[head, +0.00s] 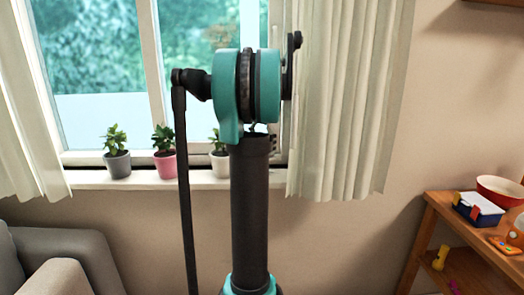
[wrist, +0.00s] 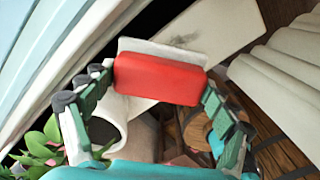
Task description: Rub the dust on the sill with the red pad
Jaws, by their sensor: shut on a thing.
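The red pad (wrist: 160,78), with a white layer along its far side, is held between the two fingers of my gripper (wrist: 158,90) in the wrist view. The window sill (wrist: 232,28) runs behind the pad, pale and slanted in that view. I cannot tell whether the pad touches it. In the head view the sill (head: 82,180) lies under the window, partly hidden by my arm. My gripper and the pad do not show there.
A grey pot (head: 117,163), a pink pot (head: 165,164) and a white pot (head: 219,164) with plants stand on the sill. The white pot is close to my left finger in the wrist view (wrist: 108,108). A curtain (head: 345,110) hangs at the sill's right end.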

